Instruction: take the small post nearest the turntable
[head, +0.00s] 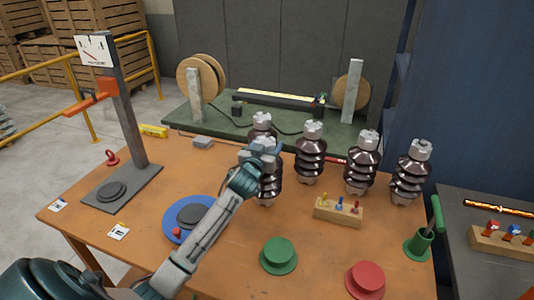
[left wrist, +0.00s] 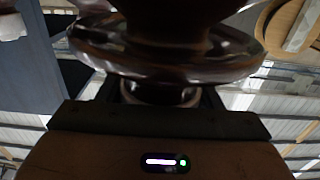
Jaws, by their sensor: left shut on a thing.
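The turntable is a blue disc (head: 170,222) with a dark grey centre, on the left-middle of the orange table. Several small posts, brown ribbed isolators with grey metal caps, stand upright. The one nearest the turntable (head: 268,188) is partly hidden by my left gripper (head: 262,150), which is shut on it near its top. Its brown ribs fill the upper part of the left wrist view (left wrist: 165,45). I cannot tell whether its foot touches the table. Other posts stand behind it (head: 262,122) and to its right (head: 310,155), (head: 361,165), (head: 410,175). My right gripper is not in view.
A wooden block with coloured pegs (head: 338,213), a green flanged piece (head: 279,257) and a red one (head: 366,280) lie in front. A green holder (head: 420,243) stands at the right edge. A gauge stand (head: 125,120) rises at left. A green bench (head: 230,125) is behind.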

